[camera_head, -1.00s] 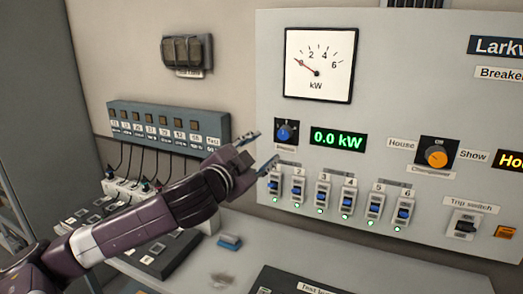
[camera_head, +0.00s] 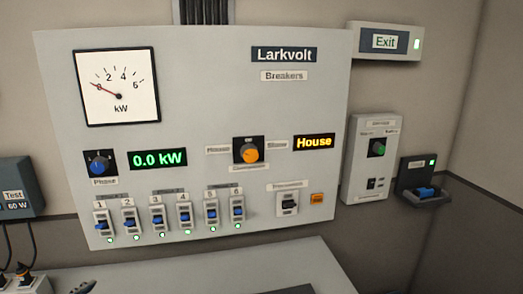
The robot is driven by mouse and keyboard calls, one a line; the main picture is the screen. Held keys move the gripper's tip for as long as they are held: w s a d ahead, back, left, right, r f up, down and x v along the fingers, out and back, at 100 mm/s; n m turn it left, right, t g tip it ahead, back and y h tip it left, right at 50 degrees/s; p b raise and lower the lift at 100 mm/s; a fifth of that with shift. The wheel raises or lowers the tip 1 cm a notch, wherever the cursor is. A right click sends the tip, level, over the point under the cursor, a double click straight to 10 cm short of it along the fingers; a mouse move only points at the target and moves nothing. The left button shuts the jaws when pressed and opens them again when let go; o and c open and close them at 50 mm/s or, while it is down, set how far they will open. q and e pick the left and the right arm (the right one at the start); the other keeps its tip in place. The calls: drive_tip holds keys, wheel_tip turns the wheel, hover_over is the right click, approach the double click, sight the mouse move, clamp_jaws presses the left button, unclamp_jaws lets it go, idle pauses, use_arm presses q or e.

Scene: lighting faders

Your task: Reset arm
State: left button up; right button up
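Only a small dark grey tip shows at the bottom left edge, and it looks like part of my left gripper (camera_head: 84,287). It is below the breaker panel (camera_head: 200,90) and apart from the switches. Whether it is open or shut cannot be made out, and the rest of the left arm is out of view. My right gripper is not in view.
The panel carries a kW dial (camera_head: 118,88), a display (camera_head: 157,159) reading 0.0 kW, a blue knob (camera_head: 99,164), an orange knob (camera_head: 248,151) and several breakers with green lights. A desk (camera_head: 240,275) lies below. A smaller control box (camera_head: 373,160) hangs to the right.

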use_arm(q)
drive_tip(key=s+d+f+n+g+h, duration=0.15)
drive_tip(key=s+d+f+g, duration=0.25)
drive_tip(key=s+d+f, duration=0.55)
drive_tip(key=s+d+f+n+g+h, duration=0.15)
drive_tip(key=s+d+f+g, duration=0.35)
drive_tip(key=s+f, duration=0.75)
drive_tip(key=s+d+f+b, duration=0.1)
drive_tip(key=s+f, duration=0.1)
drive_tip(key=f, duration=1.1)
drive_tip(key=s+f, duration=0.2)
drive_tip(key=f, duration=1.1)
drive_tip(key=s+a+f+m+g+b, duration=0.1)
drive_tip(key=s+a+f, duration=0.1)
drive_tip(key=s+f, duration=1.4)
drive_tip(key=shift+s+a+f+g, duration=0.3)
drive_tip(key=shift+s+a+f, duration=0.1)
drive_tip(key=shift+f, duration=0.35)
